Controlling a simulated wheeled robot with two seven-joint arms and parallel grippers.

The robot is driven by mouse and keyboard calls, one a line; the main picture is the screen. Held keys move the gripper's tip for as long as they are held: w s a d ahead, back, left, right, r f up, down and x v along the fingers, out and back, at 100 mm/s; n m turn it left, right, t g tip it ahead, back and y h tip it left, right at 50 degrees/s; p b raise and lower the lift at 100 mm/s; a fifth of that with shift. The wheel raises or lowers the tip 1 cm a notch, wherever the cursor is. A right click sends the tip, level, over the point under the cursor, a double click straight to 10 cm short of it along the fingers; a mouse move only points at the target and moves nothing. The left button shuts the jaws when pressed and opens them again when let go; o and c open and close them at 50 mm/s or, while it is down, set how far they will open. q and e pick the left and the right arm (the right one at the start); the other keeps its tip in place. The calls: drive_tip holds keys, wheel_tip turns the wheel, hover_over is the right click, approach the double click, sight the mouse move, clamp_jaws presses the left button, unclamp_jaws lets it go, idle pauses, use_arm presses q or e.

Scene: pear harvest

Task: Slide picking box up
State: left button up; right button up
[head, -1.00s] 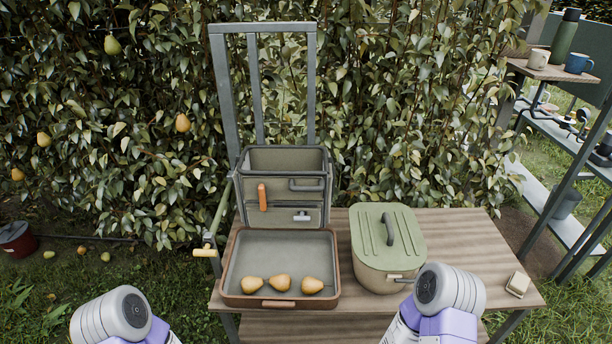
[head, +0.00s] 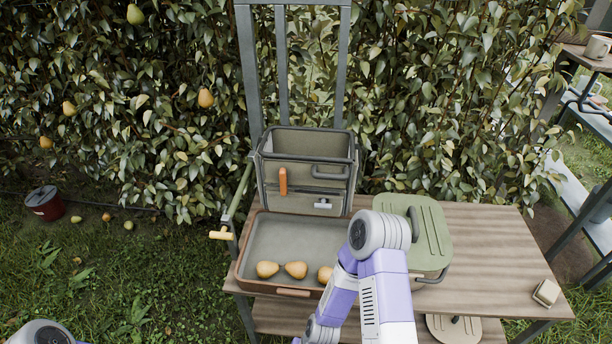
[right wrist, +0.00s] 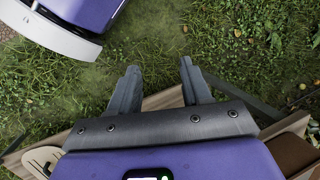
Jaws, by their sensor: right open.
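The picking box (head: 310,146) is an open-topped grey-green box with a dark rim, an orange handle and a grey handle on its front. It stands low against a tall grey upright rail frame (head: 246,70) behind the tray. My right arm crosses in front of the table in the head view, and its gripper is out of that picture. In the right wrist view my right gripper (right wrist: 160,88) is open and empty, with grass below and a wooden table edge beside it. Only a part of my left arm shows at the bottom left of the head view; its gripper is not visible.
A brown-rimmed tray (head: 272,240) with pears (head: 296,270) lies in front of the box. A green-lidded container (head: 434,235) stands to its right, partly behind my arm. The table's right part (head: 490,255) is mostly clear.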

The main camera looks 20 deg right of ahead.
drive_tip(key=w+d+r+m+t+y, duration=0.1)
drive_tip(key=w+d+r+m, duration=0.1)
drive_tip(key=w+m, duration=0.3)
drive_tip(key=w+d+r+m+t+y+p, duration=0.1)
drive_tip(key=w+r+m, duration=0.3)
drive_tip(key=m, duration=0.6)
drive_tip(key=w+d+r+m+t+y, duration=0.3)
drive_tip(key=w+m, duration=0.5)
drive_tip(key=shift+d+r+m, duration=0.2)
drive_tip(key=shift+r+m, duration=0.1)
drive_tip(key=m+t+h+p, duration=0.1)
drive_tip(key=m+t+h, duration=0.3)
drive_tip(key=m+t, duration=1.2)
approach(332, 177)
drive_tip(key=w, duration=0.1)
drive_tip(key=w+r+m+g, duration=0.1)
drive_tip(key=w+m+g, duration=0.1)
drive_tip(key=shift+w+a+r, duration=0.2)
drive_tip(key=shift+w+a, duration=0.1)
drive_tip(key=shift+a, duration=0.1)
drive_tip(key=shift+m, duration=0.3)
drive_tip(key=b+x, duration=0.1)
drive_tip(key=x, duration=0.5)
drive_tip(key=shift+w+a+r, duration=0.1)
drive_tip(key=shift+w, duration=0.4)
